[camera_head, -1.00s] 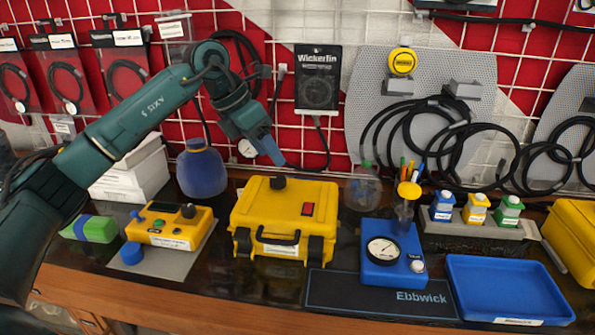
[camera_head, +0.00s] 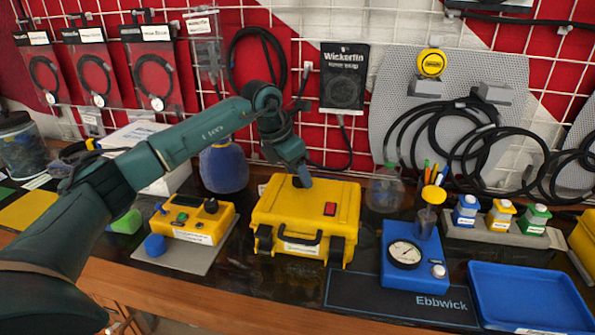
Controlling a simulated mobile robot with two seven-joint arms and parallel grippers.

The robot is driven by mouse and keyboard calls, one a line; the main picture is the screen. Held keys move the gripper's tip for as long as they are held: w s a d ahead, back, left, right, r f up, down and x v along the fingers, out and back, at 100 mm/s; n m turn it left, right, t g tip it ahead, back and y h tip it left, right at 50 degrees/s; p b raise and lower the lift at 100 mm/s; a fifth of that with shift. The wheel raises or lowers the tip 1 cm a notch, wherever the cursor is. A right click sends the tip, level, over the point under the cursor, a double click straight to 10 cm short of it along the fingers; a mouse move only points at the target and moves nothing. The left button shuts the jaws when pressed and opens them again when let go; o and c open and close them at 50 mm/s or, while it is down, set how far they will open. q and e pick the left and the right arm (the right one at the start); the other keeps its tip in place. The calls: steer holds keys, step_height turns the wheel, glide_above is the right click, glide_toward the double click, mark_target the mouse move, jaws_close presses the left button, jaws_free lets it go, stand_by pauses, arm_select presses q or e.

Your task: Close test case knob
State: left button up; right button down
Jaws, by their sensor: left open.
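The yellow test case (camera_head: 290,217) stands on the bench in the middle, lid shut, with a dark handle on its front and a red switch (camera_head: 330,209) on top. Its dark knob (camera_head: 298,183) is at the back left of the lid, mostly covered by my left gripper. My left gripper (camera_head: 303,178) points down at the knob, its fingertips right at or just beside it. Whether it touches the knob cannot be told. Its fingers are open. My right gripper is not in view.
A yellow control box (camera_head: 190,217) with dark knobs stands left of the case. A blue gauge box (camera_head: 413,262) and a blue tray (camera_head: 530,295) stand to the right. A blue round container (camera_head: 223,168) stands behind the case. A clear bottle (camera_head: 384,190) is at the case's right.

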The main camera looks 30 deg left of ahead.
arm_select(q)
steer(key=shift+w+f, duration=0.2)
steer(key=shift+f, duration=0.3)
steer(key=c, duration=1)
